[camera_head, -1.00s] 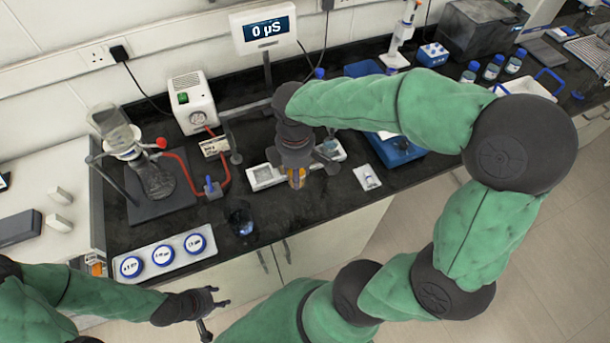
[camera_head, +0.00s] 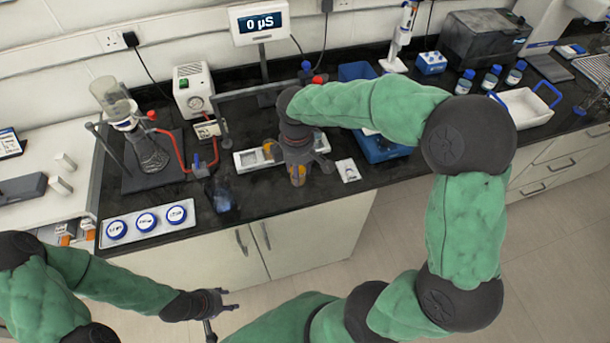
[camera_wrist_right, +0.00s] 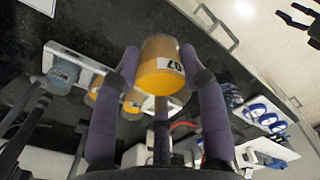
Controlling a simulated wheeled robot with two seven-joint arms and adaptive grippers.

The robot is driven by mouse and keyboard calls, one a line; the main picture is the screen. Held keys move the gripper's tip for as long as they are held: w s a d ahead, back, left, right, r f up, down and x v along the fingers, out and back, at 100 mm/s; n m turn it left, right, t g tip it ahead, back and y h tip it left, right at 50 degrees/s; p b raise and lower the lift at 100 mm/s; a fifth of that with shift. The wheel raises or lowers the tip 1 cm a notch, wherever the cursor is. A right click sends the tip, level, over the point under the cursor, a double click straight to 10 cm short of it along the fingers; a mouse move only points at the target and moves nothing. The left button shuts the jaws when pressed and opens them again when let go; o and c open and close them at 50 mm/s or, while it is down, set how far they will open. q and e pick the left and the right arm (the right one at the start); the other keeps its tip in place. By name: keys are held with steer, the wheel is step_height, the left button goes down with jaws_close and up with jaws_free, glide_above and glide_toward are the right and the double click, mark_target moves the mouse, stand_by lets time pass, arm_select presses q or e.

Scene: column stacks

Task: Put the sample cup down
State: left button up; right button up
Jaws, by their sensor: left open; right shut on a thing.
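The sample cup (camera_wrist_right: 162,72) is a clear cup of amber liquid with a white label reading 07. My right gripper (camera_wrist_right: 160,62) is shut on it, with a purple-grey finger on each side in the right wrist view. My left gripper (camera_head: 224,304) is open and empty, low in front of the bench cabinets.
More amber cups (camera_wrist_right: 97,94) stand by a white tray behind the held cup. A small white card (camera_head: 348,170) lies to the right, near the bench's front edge.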

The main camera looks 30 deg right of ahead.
mark_target(304, 168)
steer(key=w+d+f, duration=0.1)
steer(key=f, duration=0.1)
steer(key=w+d+f+b, duration=0.1)
steer(key=f, duration=0.1)
steer(key=w+d+f, duration=0.1)
steer(key=d+f, duration=0.1)
steer(key=shift+w, duration=0.3)
steer(key=shift+w+f+b, duration=0.1)
steer(key=shift+f+b, duration=0.45)
steer(key=shift+f, duration=1.05)
steer(key=shift+f, duration=0.1)
steer(key=o, duration=1.2)
steer(key=shift+f, duration=0.1)
steer(key=shift+c, duration=0.2)
step_height(304, 168, up, 12)
steer(key=p, duration=0.2)
steer(key=shift+r+p, duration=0.2)
steer(key=shift+p, duration=0.1)
